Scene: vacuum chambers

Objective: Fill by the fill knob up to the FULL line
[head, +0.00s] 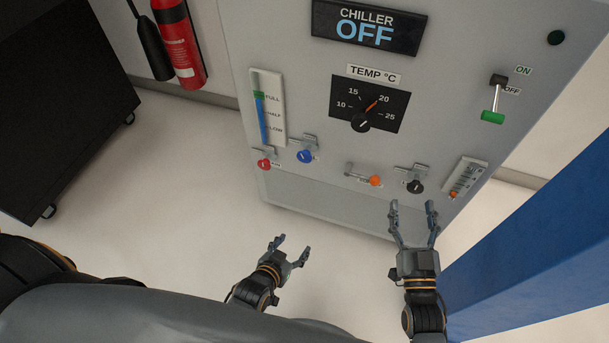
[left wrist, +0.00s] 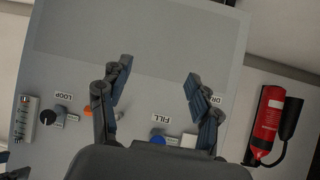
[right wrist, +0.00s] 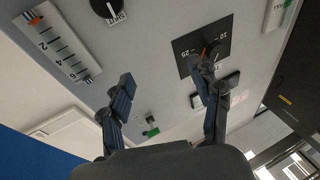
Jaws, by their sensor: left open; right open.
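The chiller's blue fill knob (head: 305,156) is on the lower left of the grey panel. It also shows beside its FILL label in the left wrist view (left wrist: 157,139). The level gauge (head: 266,110) has FULL, HALF and LOW marks. Its blue column reaches up to a green band close to FULL; the exact level is too small to tell. My left gripper (head: 292,246) is open and empty, below and apart from the fill knob. My right gripper (head: 412,209) is open and empty, just below the black knob (head: 415,186).
A red drain knob (head: 264,164) sits left of the fill knob, and an orange-tipped lever (head: 375,181) to its right. The display (head: 367,27) reads CHILLER OFF. A temperature dial (head: 361,121) and green-handled switch (head: 493,117) sit higher. A blue beam (head: 530,250) stands at right.

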